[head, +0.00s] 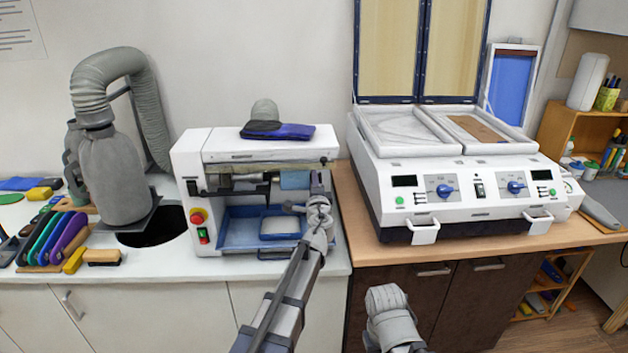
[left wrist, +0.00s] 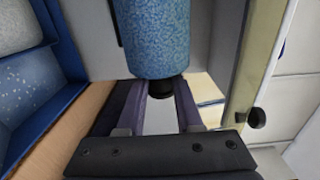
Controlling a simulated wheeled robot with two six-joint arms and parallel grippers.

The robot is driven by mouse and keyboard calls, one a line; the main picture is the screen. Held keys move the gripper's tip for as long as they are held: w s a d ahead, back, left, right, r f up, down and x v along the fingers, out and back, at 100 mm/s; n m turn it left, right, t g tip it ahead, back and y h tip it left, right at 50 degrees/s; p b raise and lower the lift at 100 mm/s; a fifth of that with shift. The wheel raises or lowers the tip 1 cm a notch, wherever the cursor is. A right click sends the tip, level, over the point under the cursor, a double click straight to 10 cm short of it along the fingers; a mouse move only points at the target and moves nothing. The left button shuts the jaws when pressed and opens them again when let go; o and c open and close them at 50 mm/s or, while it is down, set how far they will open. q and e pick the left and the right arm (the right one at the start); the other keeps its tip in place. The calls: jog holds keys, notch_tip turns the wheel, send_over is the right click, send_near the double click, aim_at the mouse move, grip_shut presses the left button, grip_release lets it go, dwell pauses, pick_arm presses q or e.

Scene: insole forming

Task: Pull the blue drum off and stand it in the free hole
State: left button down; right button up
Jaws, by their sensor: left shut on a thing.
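The blue drum (head: 294,180) sits at the right end of the white sanding machine (head: 240,150), partly hidden behind my left gripper (head: 318,186). In the left wrist view the drum (left wrist: 152,38) is a speckled blue cylinder with a short black end (left wrist: 160,88) facing me. The fingers of my left gripper (left wrist: 161,98) are on either side of that black end and shut on it. A dark round hole (head: 152,236) is open in the white worktop, left of the machine.
A grey bag and hose unit (head: 112,180) stands behind the dark hole. Coloured tools (head: 62,235) lie left of it. A blue tray (head: 238,232) is in the machine below the drum. A white press (head: 465,175) stands close on the right.

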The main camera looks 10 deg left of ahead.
pick_arm(q)
jog(key=v, duration=1.3)
dwell(0.6)
dwell(0.5)
